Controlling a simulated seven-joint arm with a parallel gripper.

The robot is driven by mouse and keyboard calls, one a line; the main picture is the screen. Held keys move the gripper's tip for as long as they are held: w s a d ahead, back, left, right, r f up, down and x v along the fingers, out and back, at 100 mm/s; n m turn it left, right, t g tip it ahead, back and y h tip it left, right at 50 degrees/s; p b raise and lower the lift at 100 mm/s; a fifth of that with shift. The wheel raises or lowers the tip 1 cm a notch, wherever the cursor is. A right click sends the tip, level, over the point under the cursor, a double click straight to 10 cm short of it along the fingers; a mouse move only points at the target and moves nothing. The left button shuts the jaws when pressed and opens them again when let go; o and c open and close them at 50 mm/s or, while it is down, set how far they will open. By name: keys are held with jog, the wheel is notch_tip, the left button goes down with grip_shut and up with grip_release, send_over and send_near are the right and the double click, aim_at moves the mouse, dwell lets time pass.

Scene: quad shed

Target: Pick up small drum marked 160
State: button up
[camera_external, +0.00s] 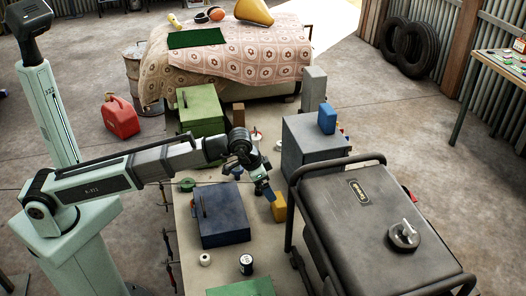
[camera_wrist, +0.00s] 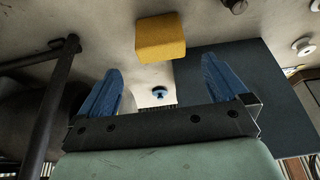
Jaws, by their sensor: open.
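A small dark drum (camera_external: 246,264) with a pale label stands upright near the front of the table; its number is too small to read. A dark shape at the top edge of the wrist view (camera_wrist: 236,5) may be the same drum, cut off by the frame. My gripper (camera_external: 269,193) is above the table beside the yellow block (camera_external: 279,208), apart from the drum. In the wrist view my gripper (camera_wrist: 161,72) shows two blue fingers spread wide, with nothing held.

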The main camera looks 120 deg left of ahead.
jog(key=shift+c, duration=0.3)
jog(key=c, duration=0.4)
jog(key=shift+d, duration=0.1)
